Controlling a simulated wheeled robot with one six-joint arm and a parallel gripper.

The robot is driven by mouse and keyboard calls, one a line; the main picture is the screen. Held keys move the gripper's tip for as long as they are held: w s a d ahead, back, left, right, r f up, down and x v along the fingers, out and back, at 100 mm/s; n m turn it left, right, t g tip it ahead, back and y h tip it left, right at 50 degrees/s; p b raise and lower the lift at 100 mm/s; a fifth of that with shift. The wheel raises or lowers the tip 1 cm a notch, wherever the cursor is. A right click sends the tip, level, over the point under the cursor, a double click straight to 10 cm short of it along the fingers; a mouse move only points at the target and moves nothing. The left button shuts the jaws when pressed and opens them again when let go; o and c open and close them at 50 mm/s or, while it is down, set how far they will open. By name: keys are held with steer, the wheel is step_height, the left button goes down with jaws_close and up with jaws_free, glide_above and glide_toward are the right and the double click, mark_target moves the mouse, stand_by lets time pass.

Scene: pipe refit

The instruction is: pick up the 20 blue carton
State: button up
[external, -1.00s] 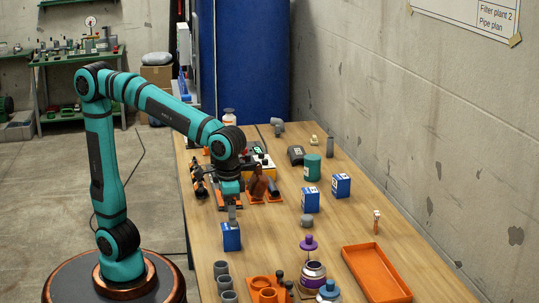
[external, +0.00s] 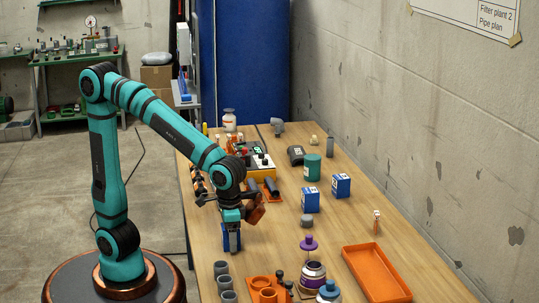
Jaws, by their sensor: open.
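Three blue cartons with white labels stand on the table. The nearest blue carton (external: 233,244) is mostly covered by my gripper (external: 232,240), which points down with its open fingers around the carton's sides. Whether the fingers touch it cannot be told. A second blue carton (external: 309,201) stands upright to the right, and a third blue carton (external: 341,186) stands just beyond it. The number on the near carton is hidden, and the other numbers are too small to read surely.
An orange tray (external: 377,274) lies at the front right. Grey pipe pieces (external: 222,270) and an orange holder (external: 264,288) stand in front of my gripper. A purple-capped jar (external: 312,272) and a teal can (external: 312,167) are nearby. The table's middle right is fairly clear.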

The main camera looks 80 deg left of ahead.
steer(key=c, duration=1)
steer(key=shift+c, duration=0.2)
